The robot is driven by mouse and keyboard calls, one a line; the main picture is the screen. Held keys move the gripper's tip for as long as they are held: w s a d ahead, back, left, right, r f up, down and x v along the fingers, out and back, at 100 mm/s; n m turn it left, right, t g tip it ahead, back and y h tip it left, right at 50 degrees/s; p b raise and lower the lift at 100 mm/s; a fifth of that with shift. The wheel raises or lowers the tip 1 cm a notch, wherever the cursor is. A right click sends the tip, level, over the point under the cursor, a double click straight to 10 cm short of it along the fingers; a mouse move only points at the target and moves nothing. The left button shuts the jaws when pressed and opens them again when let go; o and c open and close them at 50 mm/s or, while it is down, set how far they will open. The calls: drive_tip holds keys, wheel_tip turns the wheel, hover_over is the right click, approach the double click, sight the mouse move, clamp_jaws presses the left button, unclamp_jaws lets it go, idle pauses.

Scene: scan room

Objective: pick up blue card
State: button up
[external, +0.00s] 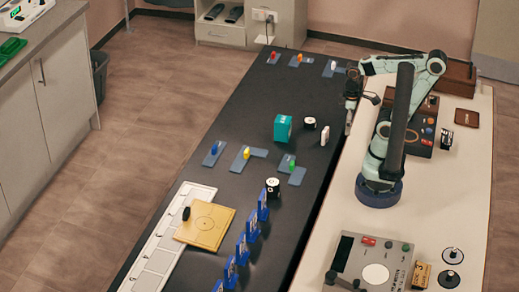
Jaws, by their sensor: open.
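Several blue cards (241,248) stand upright in a slanting row at the front of the black table; the nearest one is cut by the bottom edge of the picture. My gripper (348,128) hangs pointing down near the right edge of the black table, farther back than the cards and well apart from them. It is small and dark here. It is open, and I see nothing held in it.
A teal block (283,128), a white piece (324,135) and a black-and-white cylinder (272,188) stand on the black table. A yellow board (205,226) lies left of the cards. A grey control panel (372,268) is at front right. The table's middle has free room.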

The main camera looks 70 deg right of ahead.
drive_tip(key=o, duration=0.3)
drive_tip(key=shift+o, duration=0.2)
